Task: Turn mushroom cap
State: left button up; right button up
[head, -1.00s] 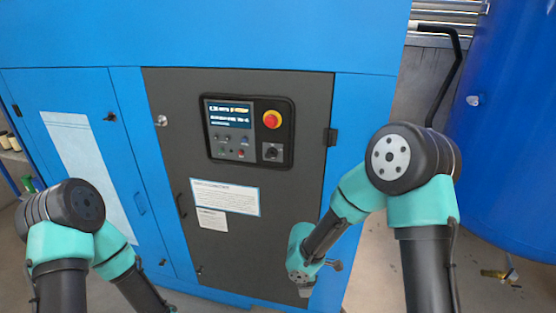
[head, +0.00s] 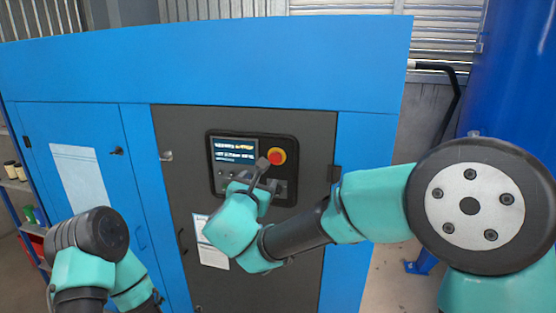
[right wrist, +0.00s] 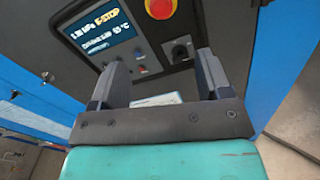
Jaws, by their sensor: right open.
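The mushroom cap (head: 277,156) is a red round button on a yellow base, at the upper right of the black control panel (head: 286,146). It also shows at the top edge of the right wrist view (right wrist: 160,8), partly cut off. My right gripper (right wrist: 163,60) is open and empty in that view, its two fingers pointing at the panel below the cap and apart from it. In the head view the right gripper (head: 258,172) is in front of the panel's lower part, partly hidden by its own wrist. My left gripper is not seen; only left arm links show.
The panel has a lit display (right wrist: 96,28) with E-STOP on it, small buttons and a black rotary switch (right wrist: 181,50). A grey door (head: 180,210) and blue cabinet surround it. A blue tank (head: 490,90) stands at the right.

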aim_at(275, 159)
jog(key=x, duration=1.7)
jog(key=shift+w, duration=0.2)
jog(key=shift+c, duration=0.5)
jog(key=c, duration=0.8)
